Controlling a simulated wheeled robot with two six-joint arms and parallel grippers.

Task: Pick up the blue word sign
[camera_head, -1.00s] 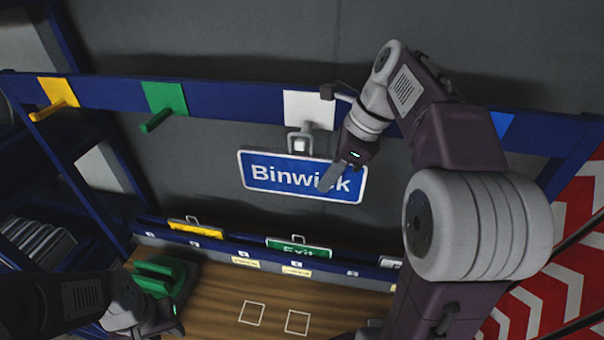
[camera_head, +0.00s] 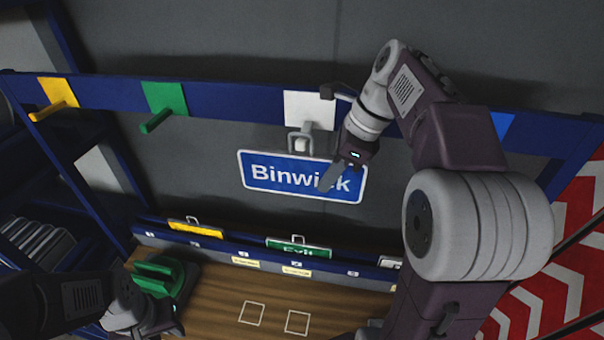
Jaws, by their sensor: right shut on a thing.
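The blue word sign (camera_head: 270,172) reads "Binwick" in white letters with a white border. It is in front of the grey wall, below the blue rail, close under a white plate (camera_head: 308,108). A grey loop on its top edge is at the white peg below that plate. I cannot tell whether the loop bears on the peg. My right gripper (camera_head: 331,178) is shut on the sign at its right half, and a finger covers part of the lettering. My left gripper (camera_head: 172,325) is at the lower left, largely dark, and its fingers are not clear.
The blue rail (camera_head: 230,97) carries a yellow peg (camera_head: 55,108) and a green peg (camera_head: 157,122). A yellow sign (camera_head: 195,229) and a green sign (camera_head: 298,248) stand in a lower rack. A green block-like object (camera_head: 155,275) is on the wooden table (camera_head: 225,292) near my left gripper.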

